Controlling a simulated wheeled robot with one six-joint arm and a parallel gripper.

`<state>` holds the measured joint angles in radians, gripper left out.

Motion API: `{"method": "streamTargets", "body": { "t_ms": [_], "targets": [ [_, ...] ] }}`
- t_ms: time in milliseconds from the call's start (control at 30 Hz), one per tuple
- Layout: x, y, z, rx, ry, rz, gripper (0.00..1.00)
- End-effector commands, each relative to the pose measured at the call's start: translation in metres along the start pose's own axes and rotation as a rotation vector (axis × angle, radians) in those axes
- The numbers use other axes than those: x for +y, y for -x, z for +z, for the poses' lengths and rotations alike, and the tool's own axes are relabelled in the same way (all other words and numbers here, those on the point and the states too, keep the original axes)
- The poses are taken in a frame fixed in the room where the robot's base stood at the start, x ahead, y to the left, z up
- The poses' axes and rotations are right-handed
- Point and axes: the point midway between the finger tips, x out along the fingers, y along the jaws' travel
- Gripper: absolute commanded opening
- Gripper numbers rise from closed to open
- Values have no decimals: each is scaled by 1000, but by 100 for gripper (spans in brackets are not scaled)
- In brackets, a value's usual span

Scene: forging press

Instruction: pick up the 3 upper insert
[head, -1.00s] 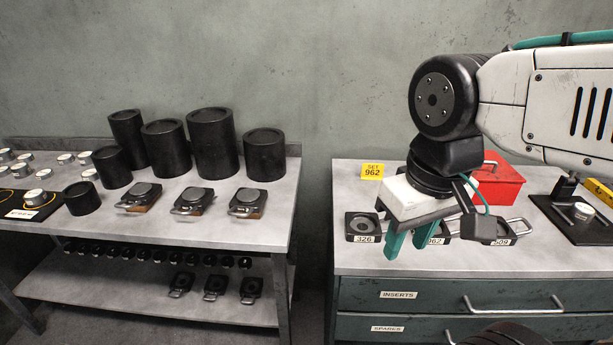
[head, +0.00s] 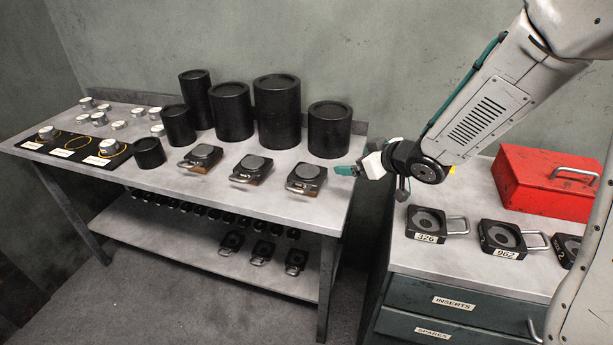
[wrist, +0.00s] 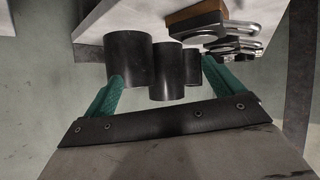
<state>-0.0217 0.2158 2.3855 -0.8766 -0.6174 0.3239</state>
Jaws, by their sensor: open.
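Three dark square inserts with raised grey discs and wire handles sit in a row on the left bench: a left one (head: 200,157), a middle one (head: 252,168) and a right one (head: 306,177). Brown blocks show under them. I cannot read a 3 on any. My gripper (head: 345,170) is open and empty, its green fingers pointing left, to the right of the right insert and apart from it. In the wrist view the fingers (wrist: 163,85) are spread, with the inserts (wrist: 225,33) at the upper right.
Black cylinders (head: 277,110) stand behind the inserts; they also show beyond my fingers in the wrist view (wrist: 130,60). The cabinet on the right holds ring-shaped inserts labelled 326 (head: 427,222) and 962 (head: 503,238), and a red box (head: 545,182). A gap separates bench and cabinet.

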Motion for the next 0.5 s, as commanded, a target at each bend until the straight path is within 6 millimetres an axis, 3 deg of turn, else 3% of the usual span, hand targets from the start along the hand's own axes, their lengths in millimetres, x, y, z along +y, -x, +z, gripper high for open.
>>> {"method": "streamTargets", "body": {
  "t_ms": [100,200,500],
  "targets": [
    [-28,-23,8,84,-6,-140,93],
    [-43,-31,10,132,-15,-214,93],
    [-59,-57,6,160,-20,-258,93]
  ]
}}
